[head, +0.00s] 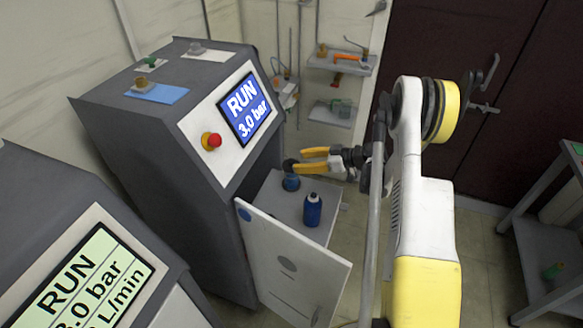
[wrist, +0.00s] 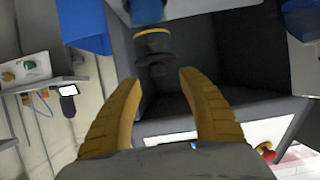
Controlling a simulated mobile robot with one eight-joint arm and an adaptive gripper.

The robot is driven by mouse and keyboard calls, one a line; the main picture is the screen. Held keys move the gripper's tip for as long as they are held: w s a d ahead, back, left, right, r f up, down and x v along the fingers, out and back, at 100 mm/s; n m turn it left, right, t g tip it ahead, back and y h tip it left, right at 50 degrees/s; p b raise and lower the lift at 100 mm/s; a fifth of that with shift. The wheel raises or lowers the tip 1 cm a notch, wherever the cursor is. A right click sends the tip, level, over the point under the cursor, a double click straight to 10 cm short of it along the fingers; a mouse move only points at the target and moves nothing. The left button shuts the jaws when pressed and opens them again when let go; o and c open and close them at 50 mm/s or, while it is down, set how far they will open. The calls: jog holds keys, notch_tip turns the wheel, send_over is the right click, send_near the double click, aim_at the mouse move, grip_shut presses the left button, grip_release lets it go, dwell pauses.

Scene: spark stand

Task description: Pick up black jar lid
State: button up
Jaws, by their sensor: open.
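A dark jar top (wrist: 153,46), which looks like the black lid, shows in the wrist view with a thin yellowish band, just beyond my fingertips. I cannot tell whether the lid sits on this jar. My gripper (head: 306,160) has its yellow fingers apart and empty, close to the jar. It also shows in the wrist view (wrist: 160,85).
A blue bottle (head: 312,210) stands on the same shelf, nearer the open white door (head: 290,265). The grey cabinet (head: 165,130) with its screen and red button (head: 211,141) rises to the left. Small wall shelves (head: 340,66) hold tools behind my gripper.

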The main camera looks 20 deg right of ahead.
aim_at(291, 161)
jog(key=b+x, duration=0.1)
jog(key=x, duration=0.3)
jog(key=shift+w+f+b, duration=0.1)
jog(key=shift+w+b, duration=0.15)
jog(key=shift+b, duration=0.1)
jog(key=shift+c, duration=0.5)
jog(key=c, duration=0.9)
jog(key=shift+r, duration=0.25)
